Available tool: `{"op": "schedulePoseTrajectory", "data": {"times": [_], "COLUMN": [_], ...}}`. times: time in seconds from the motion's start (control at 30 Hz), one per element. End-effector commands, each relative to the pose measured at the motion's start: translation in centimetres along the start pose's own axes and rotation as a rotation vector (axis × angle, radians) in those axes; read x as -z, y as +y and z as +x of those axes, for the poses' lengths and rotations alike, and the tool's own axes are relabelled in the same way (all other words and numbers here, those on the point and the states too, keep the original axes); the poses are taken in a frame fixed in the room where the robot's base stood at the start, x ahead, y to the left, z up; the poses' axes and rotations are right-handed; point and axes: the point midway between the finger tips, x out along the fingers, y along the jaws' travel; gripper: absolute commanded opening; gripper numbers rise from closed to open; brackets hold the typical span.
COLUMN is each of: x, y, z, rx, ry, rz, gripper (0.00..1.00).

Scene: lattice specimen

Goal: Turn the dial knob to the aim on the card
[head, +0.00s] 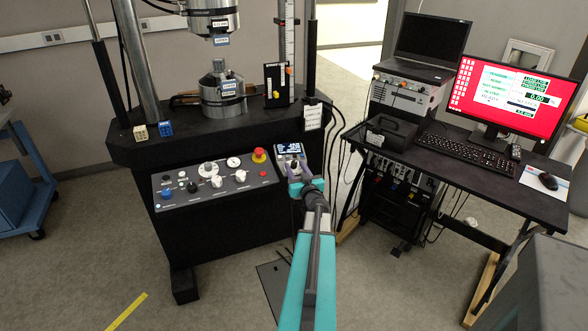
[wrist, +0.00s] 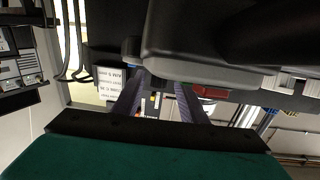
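My gripper (head: 296,174) is at the front right of the test machine, close to a small box with a lit display (head: 289,149). Its fingers (wrist: 158,101) stand apart in the wrist view, with no object visible in the gap. A grey rounded body (wrist: 200,58) hides the fingertips there, so contact cannot be told. The sloped panel carries white dial knobs (head: 216,181) and other controls. Which dial the task means is not clear. A white printed card (head: 313,117) hangs right of the box, and a printed card (wrist: 110,80) shows in the wrist view. Its aim is unreadable.
A red emergency button (head: 259,155) sits at the panel's upper right. The black machine base (head: 215,235) stands below. On the right, a dark desk (head: 510,180) holds a red-screened monitor (head: 512,97) and keyboard. Cables hang between machine and desk.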

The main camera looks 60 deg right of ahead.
Motion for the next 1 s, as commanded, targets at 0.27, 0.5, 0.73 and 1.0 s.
{"op": "schedulePoseTrajectory", "data": {"times": [0.27,0.5,0.73,1.0], "x": [0.0,0.0,0.0,0.0], "y": [0.0,0.0,0.0,0.0], "z": [-2.5,-4.8,-7.2,-9.9], "rx": [-0.002,-0.001,-0.001,-0.002], "ry": [0.0,0.001,0.0,0.001], "rz": [0.0,0.0,0.0,0.001], "gripper": [0.39,0.39,0.39,0.39]}}
